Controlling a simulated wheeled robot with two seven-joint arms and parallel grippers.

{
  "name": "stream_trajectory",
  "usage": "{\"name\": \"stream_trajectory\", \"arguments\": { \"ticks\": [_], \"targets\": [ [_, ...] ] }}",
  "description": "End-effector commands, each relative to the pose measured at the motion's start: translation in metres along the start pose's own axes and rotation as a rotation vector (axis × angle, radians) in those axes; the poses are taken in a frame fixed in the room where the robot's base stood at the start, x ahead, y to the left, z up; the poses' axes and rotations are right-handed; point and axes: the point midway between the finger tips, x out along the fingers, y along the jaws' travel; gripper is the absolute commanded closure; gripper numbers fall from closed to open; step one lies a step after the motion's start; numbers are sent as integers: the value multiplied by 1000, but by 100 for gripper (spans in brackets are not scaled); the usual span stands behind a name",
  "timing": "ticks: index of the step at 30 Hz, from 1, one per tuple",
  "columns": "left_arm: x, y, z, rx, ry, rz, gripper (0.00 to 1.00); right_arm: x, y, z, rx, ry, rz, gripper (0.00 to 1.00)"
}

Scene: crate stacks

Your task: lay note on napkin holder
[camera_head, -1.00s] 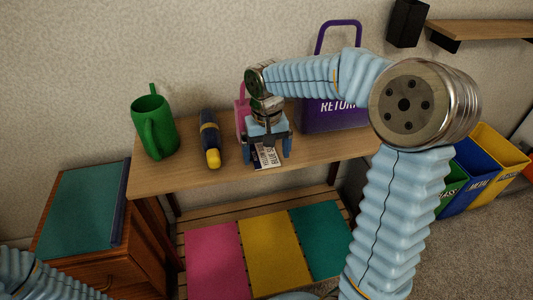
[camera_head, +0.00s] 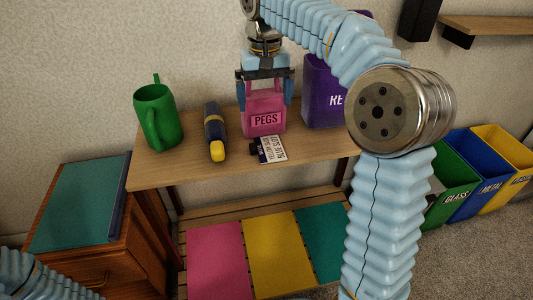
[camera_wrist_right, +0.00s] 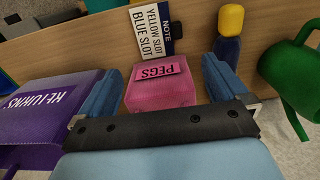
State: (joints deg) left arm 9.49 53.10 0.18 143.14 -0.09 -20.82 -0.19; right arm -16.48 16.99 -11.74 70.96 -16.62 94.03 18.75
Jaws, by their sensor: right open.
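The note (camera_head: 270,150) is a white card with dark print, including "NOTE", "YELLOW SLOT" and "BLUE SLOT". It lies on the wooden table in front of the pink container marked PEGS (camera_head: 264,121). It also shows in the right wrist view (camera_wrist_right: 153,27), with a small dark piece beside it; I cannot tell what that piece is. I cannot pick out a napkin holder for certain. My right gripper (camera_head: 265,97) is open, pointing down at the pink container, its fingers to either side of it in the picture. It is apart from the note. My left gripper is out of view.
On the table (camera_head: 187,172) stand a green watering can (camera_head: 157,118), a dark blue and yellow flashlight-like item (camera_head: 214,130) and a purple bin (camera_head: 322,95). A cabinet bearing a teal book (camera_head: 80,203) stands left. Pink, yellow and teal panels lie below. Sorting bins (camera_head: 485,188) stand right.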

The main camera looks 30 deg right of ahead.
Motion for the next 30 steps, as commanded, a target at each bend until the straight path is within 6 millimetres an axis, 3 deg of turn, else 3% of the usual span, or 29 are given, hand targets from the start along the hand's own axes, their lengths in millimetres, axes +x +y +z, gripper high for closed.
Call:
{"name": "stream_trajectory", "arguments": {
  "ticks": [3, 9, 14, 24, 30],
  "targets": [
    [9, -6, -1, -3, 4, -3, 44, 28, 1, 1, 0, -4, 1, 0],
    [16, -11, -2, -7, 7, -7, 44, 65, 0, 1, 0, -3, 1, 0],
    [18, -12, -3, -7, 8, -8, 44, 77, 1, 1, 0, -1, 0, 0],
    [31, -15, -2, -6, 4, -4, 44, 124, 2, 6, 1, -2, 0, 0],
    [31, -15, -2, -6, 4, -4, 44, 126, 2, 6, 0, 0, -1, 0]
  ]
}}
